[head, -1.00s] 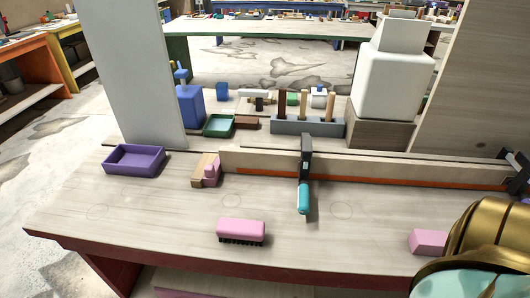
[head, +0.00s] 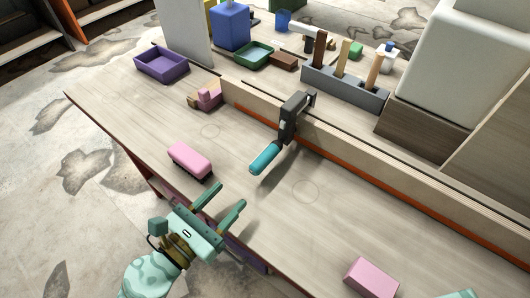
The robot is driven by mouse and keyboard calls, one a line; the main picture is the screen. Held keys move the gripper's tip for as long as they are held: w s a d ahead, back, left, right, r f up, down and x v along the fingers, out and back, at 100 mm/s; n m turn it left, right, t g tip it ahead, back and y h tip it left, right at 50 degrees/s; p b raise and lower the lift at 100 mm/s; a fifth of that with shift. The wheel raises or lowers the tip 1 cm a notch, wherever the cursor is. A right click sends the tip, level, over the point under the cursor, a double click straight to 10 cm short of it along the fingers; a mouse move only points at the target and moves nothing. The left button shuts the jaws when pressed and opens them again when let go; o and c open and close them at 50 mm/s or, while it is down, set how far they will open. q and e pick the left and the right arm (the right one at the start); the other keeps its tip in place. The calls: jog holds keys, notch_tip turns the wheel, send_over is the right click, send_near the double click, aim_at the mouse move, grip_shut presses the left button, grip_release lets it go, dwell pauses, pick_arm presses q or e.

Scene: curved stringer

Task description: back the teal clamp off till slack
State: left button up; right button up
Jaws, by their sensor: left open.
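The teal clamp has a teal handle (head: 265,158) and a dark body (head: 290,118). It sits across the curved stringer (head: 340,142), a long pale wooden strip with an orange-red lower edge. The handle points toward the front of the bench. My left gripper (head: 230,195) is open and empty, its two mint fingers in front of the handle and apart from it. Only a mint sliver of what looks like my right gripper (head: 460,295) shows at the bottom edge; its jaws cannot be read.
A pink brush (head: 190,159) lies left of the handle, close to my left gripper. A pink block (head: 371,279) lies at the front right. A purple tray (head: 162,64), a pink-and-tan piece (head: 206,97) and a grey tool holder (head: 345,89) stand farther back. Bare bench surrounds the handle.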

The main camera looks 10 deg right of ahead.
aim_at(264, 159)
pick_arm(q)
jog(key=x, duration=1.3)
jog(key=shift+w+d+f, duration=0.1)
jog(key=shift+w+d, duration=0.05)
pick_arm(e)
jog(key=shift+s+d, duration=0.15)
jog(key=shift+s, duration=0.2)
